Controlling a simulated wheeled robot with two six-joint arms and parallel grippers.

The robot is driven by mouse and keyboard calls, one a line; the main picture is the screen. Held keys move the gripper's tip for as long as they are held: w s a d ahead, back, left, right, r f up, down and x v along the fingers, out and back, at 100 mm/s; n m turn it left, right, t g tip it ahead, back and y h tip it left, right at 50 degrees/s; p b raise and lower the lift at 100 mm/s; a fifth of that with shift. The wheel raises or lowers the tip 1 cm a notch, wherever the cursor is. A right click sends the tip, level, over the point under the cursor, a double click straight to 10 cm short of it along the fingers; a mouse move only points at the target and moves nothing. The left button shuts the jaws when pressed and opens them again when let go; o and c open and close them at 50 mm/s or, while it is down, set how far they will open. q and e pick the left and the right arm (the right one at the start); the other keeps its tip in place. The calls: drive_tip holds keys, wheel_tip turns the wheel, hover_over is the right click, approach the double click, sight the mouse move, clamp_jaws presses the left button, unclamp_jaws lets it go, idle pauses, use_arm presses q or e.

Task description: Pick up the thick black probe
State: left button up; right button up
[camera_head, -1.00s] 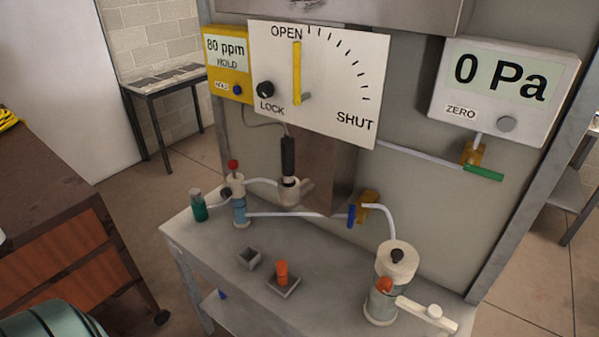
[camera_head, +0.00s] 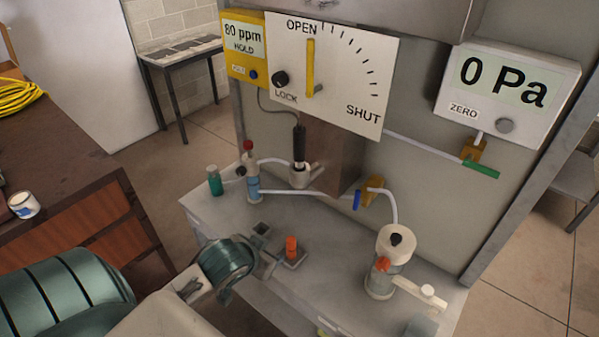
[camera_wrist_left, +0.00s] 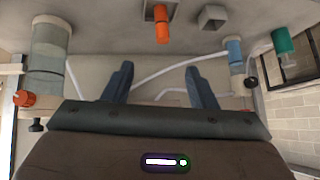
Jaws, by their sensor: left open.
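The thick black probe (camera_head: 299,142) stands upright in a pale round holder (camera_head: 300,175) on the grey bench, in front of the panel. A cable runs from it up towards the yellow meter. My left gripper (camera_head: 268,262) is low at the bench's front left, in front of the probe and apart from it. In the left wrist view its two dark fingers (camera_wrist_left: 160,82) are spread with nothing between them. I cannot make out the probe in that view. My right gripper is not in view.
An orange-topped piece (camera_head: 291,246) in a square tray and an empty square cup (camera_head: 261,232) sit close to my left gripper. A green vial (camera_head: 215,182) and a blue-filled tube (camera_head: 253,185) stand left of the holder. A clear jar (camera_head: 382,275) stands on the right.

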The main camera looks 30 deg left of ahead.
sight(296, 159)
use_arm(q)
drive_tip(key=w+a+r+t, duration=0.1)
drive_tip(key=w+r, duration=0.3)
drive_tip(key=r, duration=0.2)
drive_tip(key=w+r+t+h, duration=0.1)
drive_tip(key=w+r+t, duration=0.1)
drive_tip(key=r, duration=0.4)
drive_tip(key=w+a+r+t, duration=0.1)
drive_tip(key=w+r+t, duration=0.1)
drive_tip(key=w+r, duration=0.3)
drive_tip(key=shift+w+a+r+h+p, duration=0.3)
drive_tip(key=shift+w+r, duration=0.05)
drive_tip(key=shift+r, duration=0.15)
drive_tip(key=shift+p+x, duration=0.5)
drive_tip(key=shift+x, duration=1.5)
drive_tip(key=shift+w+f+p, duration=0.15)
drive_tip(key=shift+w+p, duration=0.2)
drive_tip(key=shift+p, duration=0.1)
drive_tip(key=p+x, duration=0.2)
drive_tip(key=x, duration=0.1)
drive_tip(key=shift+f, duration=0.1)
drive_tip(key=shift+w+f, duration=0.4)
drive_tip(key=shift+w, duration=0.25)
drive_tip(key=shift+c, duration=0.2)
